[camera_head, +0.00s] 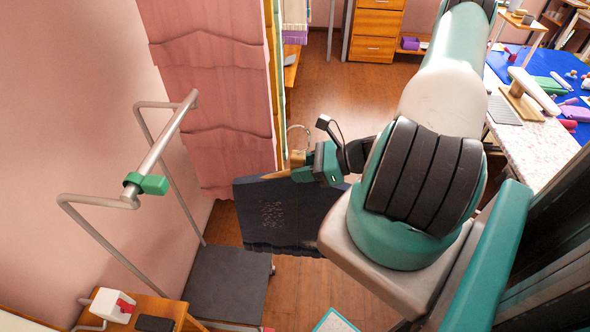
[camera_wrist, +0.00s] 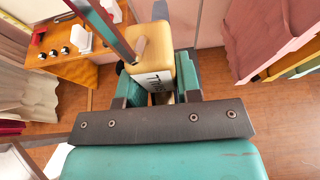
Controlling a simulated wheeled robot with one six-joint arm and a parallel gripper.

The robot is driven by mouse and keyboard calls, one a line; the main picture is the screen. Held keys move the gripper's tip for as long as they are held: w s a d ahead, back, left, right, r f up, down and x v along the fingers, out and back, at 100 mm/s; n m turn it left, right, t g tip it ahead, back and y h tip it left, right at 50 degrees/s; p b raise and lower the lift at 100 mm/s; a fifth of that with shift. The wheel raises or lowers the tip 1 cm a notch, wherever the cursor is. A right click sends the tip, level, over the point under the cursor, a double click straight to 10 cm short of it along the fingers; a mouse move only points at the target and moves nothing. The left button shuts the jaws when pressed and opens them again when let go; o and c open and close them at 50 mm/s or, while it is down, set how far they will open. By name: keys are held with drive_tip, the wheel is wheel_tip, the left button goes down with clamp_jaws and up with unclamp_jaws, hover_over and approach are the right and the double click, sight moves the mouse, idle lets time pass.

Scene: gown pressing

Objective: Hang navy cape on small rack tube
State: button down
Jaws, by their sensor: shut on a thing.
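The navy cape (camera_head: 280,215) hangs from a wooden hanger (camera_head: 297,158) with a thin metal hook standing up above it. My gripper (camera_head: 303,168) is shut on the hanger's wooden neck, and part of the cape is behind my arm. In the wrist view, the hanger's pale block (camera_wrist: 155,77) with dark lettering sits between the jaws; the cape is not clearly seen there. The small rack tube (camera_head: 163,147) is a bare metal bar to the left, with a green clamp (camera_head: 147,184) near its close end. The hanger hook is apart from the tube, to its right.
Pink garments (camera_head: 210,90) hang behind, between tube and cape. A dark rack shelf (camera_head: 228,282) lies low below the tube. A wooden side table (camera_head: 170,308) stands at lower left. A cluttered worktable (camera_head: 535,140) is at right. Open floor (camera_head: 335,85) shows beyond my arm.

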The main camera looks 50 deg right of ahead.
drive_tip(key=w+a+f, duration=0.1)
drive_tip(key=w+a, duration=0.7)
drive_tip(key=w, duration=0.4)
drive_tip(key=w+a+f, duration=0.2)
drive_tip(key=w+a, duration=0.7)
drive_tip(key=w, duration=0.3)
drive_tip(key=shift+w+a+b, duration=0.15)
drive_tip(key=shift+a+b, duration=0.15)
drive_tip(key=shift+b, duration=0.15)
idle(0.8)
drive_tip(key=shift+f, duration=0.35)
idle(0.3)
drive_tip(key=c, duration=0.7)
unclamp_jaws()
drive_tip(key=shift+c, duration=0.2)
drive_tip(key=v, duration=0.3)
